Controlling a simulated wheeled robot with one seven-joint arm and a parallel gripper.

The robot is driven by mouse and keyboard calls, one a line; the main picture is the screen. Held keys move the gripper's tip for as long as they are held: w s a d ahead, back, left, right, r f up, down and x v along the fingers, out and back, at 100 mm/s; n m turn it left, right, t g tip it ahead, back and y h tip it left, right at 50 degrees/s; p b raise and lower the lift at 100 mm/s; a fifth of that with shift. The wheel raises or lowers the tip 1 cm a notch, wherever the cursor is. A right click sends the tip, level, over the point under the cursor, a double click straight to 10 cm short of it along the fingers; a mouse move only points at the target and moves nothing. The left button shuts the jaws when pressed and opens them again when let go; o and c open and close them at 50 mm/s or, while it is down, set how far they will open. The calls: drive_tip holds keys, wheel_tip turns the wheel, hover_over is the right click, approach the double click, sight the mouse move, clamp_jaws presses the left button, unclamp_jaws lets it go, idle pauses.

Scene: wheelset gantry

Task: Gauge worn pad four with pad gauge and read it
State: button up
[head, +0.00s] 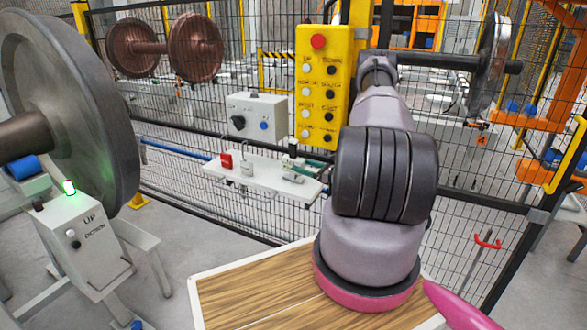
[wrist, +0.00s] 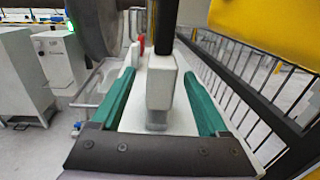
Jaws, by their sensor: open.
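My gripper (wrist: 160,76) is open in the wrist view, with one teal finger on each side. A pale block (wrist: 161,88) with a narrower grey lower part shows between the fingers, with gaps on both sides; I cannot tell whether it is the pad gauge. In the head view my gripper (head: 306,162) is a small patch of teal over the right end of the white shelf (head: 262,183), partly hidden by my arm. A small grey-green item (head: 293,178) lies on the shelf close to it. I cannot make out worn pad four.
A red padlock (head: 226,160) and a grey one (head: 247,168) are on the shelf's left part. A yellow button panel (head: 318,85) and grey control box (head: 256,116) stand behind it, along the mesh fence. A large wheel (head: 75,110) stands at left, beside a grey button box (head: 82,240).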

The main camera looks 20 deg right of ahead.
sight(293, 163)
drive_tip(key=x, duration=0.4)
drive_tip(key=shift+w+a+f, duration=0.1)
drive_tip(key=shift+w, duration=0.25)
clamp_jaws()
